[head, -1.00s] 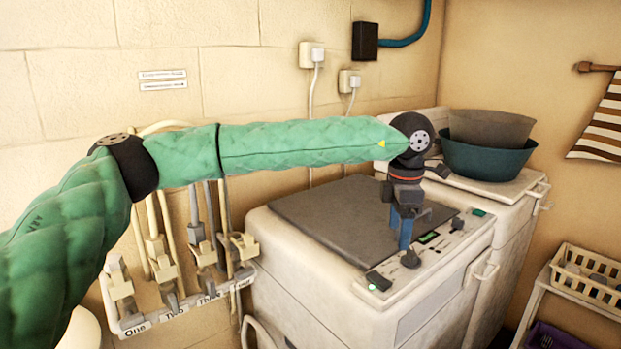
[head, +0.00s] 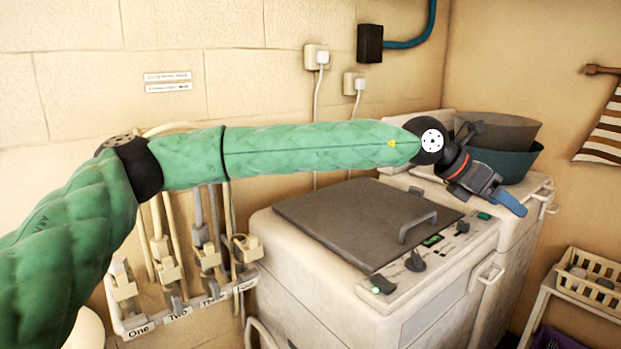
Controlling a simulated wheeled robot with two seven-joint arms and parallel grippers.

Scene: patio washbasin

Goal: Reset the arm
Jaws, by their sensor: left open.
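My left arm, in green padding, reaches from the left edge across the head view, above the white machine. My left gripper (head: 512,203) is at its end, above the right part of the machine top. It points down and to the right, with a blue finger showing. It is open, and I see nothing between its fingers. My right gripper is out of view.
The white machine (head: 340,310) has a dark grey lid (head: 350,222) with a handle and a knob panel. Nested basins (head: 515,160) stand behind my gripper. Labelled plugs (head: 165,265) hang at the left. A cream basket (head: 590,277) stands at the lower right.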

